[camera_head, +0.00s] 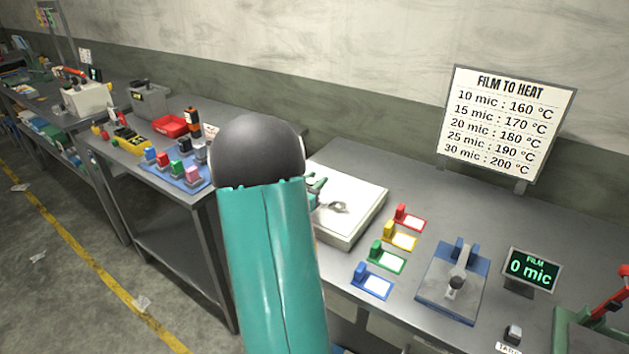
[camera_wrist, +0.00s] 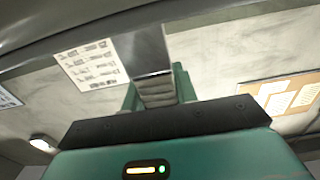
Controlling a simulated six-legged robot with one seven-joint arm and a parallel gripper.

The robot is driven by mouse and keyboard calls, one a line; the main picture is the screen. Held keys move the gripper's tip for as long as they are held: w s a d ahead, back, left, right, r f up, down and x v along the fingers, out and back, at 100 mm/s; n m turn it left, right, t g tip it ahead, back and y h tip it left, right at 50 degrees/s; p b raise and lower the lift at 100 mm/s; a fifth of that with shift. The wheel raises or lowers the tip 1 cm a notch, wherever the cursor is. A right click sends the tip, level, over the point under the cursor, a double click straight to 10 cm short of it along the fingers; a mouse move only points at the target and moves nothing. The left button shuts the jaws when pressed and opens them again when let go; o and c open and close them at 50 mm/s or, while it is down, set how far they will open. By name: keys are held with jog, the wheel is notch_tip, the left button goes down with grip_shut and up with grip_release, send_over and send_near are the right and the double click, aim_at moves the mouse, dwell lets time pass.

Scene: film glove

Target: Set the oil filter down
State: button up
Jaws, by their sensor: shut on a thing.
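My gripper (camera_wrist: 156,92) is shut in the wrist view, its teal fingers on either side of a grey, ribbed piece. This piece looks like the oil filter (camera_wrist: 154,84), but only part of it shows and its full shape cannot be told. In the camera_head view my teal arm and its dark rounded joint fill the middle and hide most of the gripper. Only a bit of teal finger (camera_head: 317,186) shows to the right of the joint, over the left part of a white-topped box (camera_head: 360,205).
A grey bench (camera_head: 420,190) holds several coloured clamps with white cards, a blue-based press (camera_head: 452,284) and a film display (camera_head: 531,269). A left bench carries a blue mat (camera_head: 190,183) with coloured blocks and a red tray (camera_head: 170,126). A heat chart (camera_head: 508,122) stands behind.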

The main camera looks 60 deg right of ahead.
jog(key=o, duration=1)
jog(key=w+a, duration=0.1)
jog(key=a, duration=1.1)
jog(key=shift+w, duration=0.4)
jog(key=shift+r, duration=0.15)
